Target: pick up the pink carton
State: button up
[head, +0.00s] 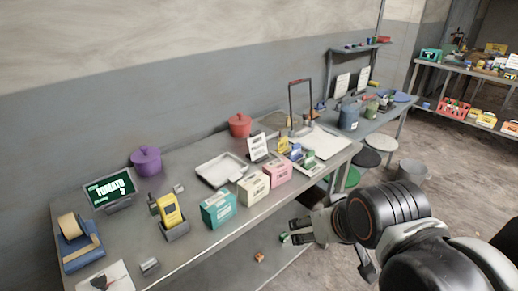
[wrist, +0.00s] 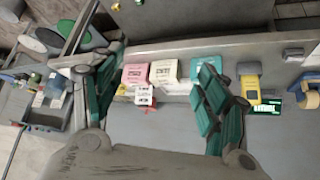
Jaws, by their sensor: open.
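The pink carton (head: 277,171) stands upright on the grey table near its front edge, at the right end of a row of three cartons. A cream carton (head: 253,187) is just left of it, and a teal carton (head: 219,208) is farther left. My gripper (head: 288,231) is open and empty, in front of the table edge and apart from the cartons. In the wrist view the pink carton (wrist: 135,74) shows between the spread fingers of my gripper (wrist: 160,72), closer to the left finger. The cream carton (wrist: 163,72) also shows between them.
Behind the cartons are a metal tray (head: 221,170) and a white sign (head: 258,147). Small colored boxes (head: 299,155) lie right of the pink carton. A yellow handheld device (head: 170,211) stands at left. Stools (head: 380,142) stand beyond the table's right end.

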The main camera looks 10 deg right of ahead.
aim_at(280, 171)
jog(key=i+z, duration=0.15)
jog(key=z, duration=0.25)
jog(key=i+j+z, duration=0.1)
jog(key=z, duration=0.35)
jog(key=i+j+z, duration=0.1)
jog(key=z, duration=0.3)
jog(key=j, duration=0.1)
